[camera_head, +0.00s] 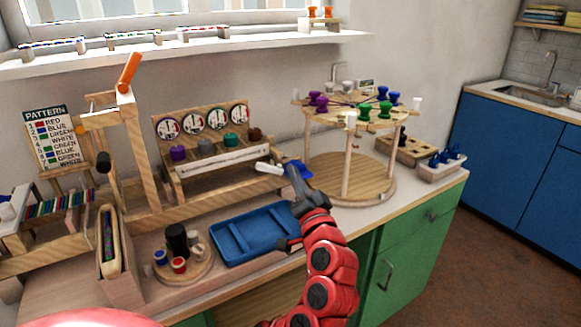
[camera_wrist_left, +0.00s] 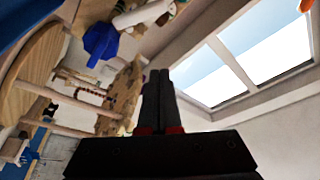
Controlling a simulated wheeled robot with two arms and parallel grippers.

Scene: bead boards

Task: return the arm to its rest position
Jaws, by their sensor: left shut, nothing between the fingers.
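My left gripper (camera_head: 291,169) is over the worktop, between the dial stand and the round peg stand. In the left wrist view its two dark fingers (camera_wrist_left: 160,76) are together, with nothing between them. A white handle (camera_head: 269,168) and a blue piece (camera_head: 303,169) show right beside the fingertips in the head view. In the left wrist view the blue piece (camera_wrist_left: 101,41) and a white part (camera_wrist_left: 143,14) lie off to the left, apart from the fingers. My red left arm reaches up from the bottom of the head view. My right gripper is not in view.
A blue tray (camera_head: 254,254) lies just left of my arm. The round wooden stand (camera_head: 375,181) with coloured knobs rises to the right. A wooden dial stand (camera_head: 222,185) and a tall frame with an orange handle (camera_head: 129,72) stand at left. Floor to the right is free.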

